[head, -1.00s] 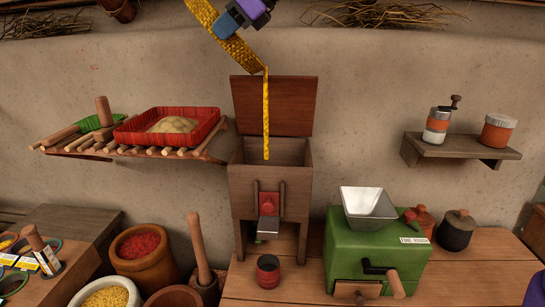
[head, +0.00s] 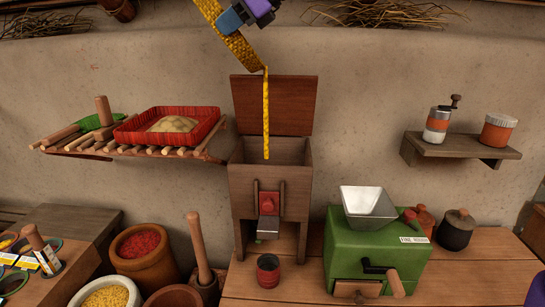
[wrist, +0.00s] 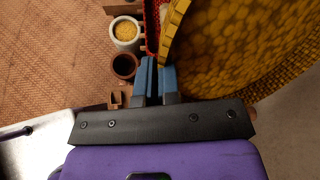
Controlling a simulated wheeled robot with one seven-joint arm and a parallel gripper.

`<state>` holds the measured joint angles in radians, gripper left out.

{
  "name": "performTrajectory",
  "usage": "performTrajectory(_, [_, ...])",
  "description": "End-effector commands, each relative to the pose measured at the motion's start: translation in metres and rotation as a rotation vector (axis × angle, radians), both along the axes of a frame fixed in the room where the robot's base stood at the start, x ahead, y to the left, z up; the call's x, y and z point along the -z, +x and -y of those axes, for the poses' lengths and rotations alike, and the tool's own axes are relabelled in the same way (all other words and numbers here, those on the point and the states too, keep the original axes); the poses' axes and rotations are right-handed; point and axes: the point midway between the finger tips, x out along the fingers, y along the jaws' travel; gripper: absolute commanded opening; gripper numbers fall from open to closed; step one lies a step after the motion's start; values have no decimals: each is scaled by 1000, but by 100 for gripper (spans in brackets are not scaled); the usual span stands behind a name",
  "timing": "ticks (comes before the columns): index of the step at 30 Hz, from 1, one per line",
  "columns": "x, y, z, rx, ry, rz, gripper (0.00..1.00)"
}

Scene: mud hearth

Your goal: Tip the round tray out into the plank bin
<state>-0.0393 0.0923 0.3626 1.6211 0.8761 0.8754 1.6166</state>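My gripper (head: 243,12) is at the top of the head view, above the plank bin. Its blue fingers are shut on the rim of the round tray (head: 222,32), a yellow woven disc tilted steeply. The tray also fills the upper right of the wrist view (wrist: 240,45). A thin yellow stream (head: 266,115) falls from the tray's lower edge into the open plank bin (head: 253,190). The bin is a dark wooden box on legs, its lid (head: 273,105) raised against the wall. The bin's inside bottom is hidden.
A slatted shelf at left holds a red tray (head: 205,130) with a pale heap. A green mill (head: 375,255) with a metal hopper stands right of the bin. A small dark cup (head: 268,272) stands before the bin. Pots of red and yellow stuff stand lower left.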

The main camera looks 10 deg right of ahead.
Motion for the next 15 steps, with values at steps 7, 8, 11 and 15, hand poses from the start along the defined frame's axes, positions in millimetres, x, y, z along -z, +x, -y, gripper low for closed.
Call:
performTrajectory(7, [-3, 0, 3, 1, 26, 1, 0])
performTrajectory(8, [-3, 0, 4, 0, 30, 1, 0])
performTrajectory(11, [-4, 0, 5, 1, 41, 0, 0])
performTrajectory(15, [-5, 0, 6, -1, 55, 0, 0])
